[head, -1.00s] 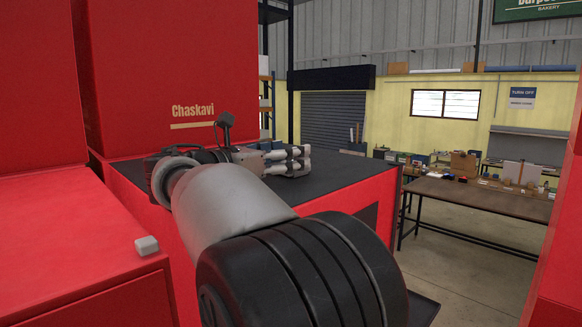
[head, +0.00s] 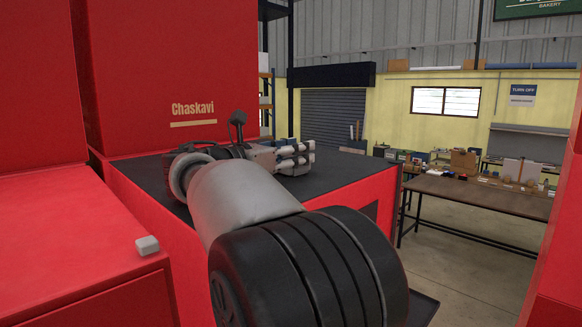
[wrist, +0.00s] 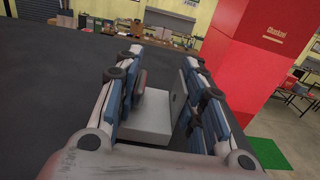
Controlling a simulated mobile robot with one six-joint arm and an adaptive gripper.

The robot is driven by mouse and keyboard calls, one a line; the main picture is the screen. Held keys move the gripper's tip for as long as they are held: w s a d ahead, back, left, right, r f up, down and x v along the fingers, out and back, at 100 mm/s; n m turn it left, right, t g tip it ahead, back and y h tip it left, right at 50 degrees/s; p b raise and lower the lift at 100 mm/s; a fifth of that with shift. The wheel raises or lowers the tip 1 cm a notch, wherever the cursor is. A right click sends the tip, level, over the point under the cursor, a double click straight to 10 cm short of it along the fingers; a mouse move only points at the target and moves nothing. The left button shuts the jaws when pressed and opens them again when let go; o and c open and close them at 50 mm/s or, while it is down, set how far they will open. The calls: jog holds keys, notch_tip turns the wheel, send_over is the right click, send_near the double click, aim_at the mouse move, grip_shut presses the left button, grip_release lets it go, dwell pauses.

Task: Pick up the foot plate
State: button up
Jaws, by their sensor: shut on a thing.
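The foot plate (wrist: 150,113) shows in the wrist view as a pale grey, L-shaped piece with a flat part and an upright part. It sits between the two blue-padded fingers of my gripper (wrist: 155,85), which is shut on it. In the head view my gripper (head: 296,157) is over the black top of a red cabinet. The foot plate cannot be made out there, and the fingers partly hide it in the wrist view.
The black cabinet top (head: 138,177) is mostly clear around my gripper. Tall red cabinets (head: 165,75) rise behind and to the left. A small grey block (head: 147,245) lies on the red surface at left. A cluttered brown table (head: 480,198) stands at right.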

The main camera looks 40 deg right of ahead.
grip_shut()
jog(key=shift+r, duration=0.15)
notch_tip(320, 180, up, 20)
jog(key=p, duration=0.6)
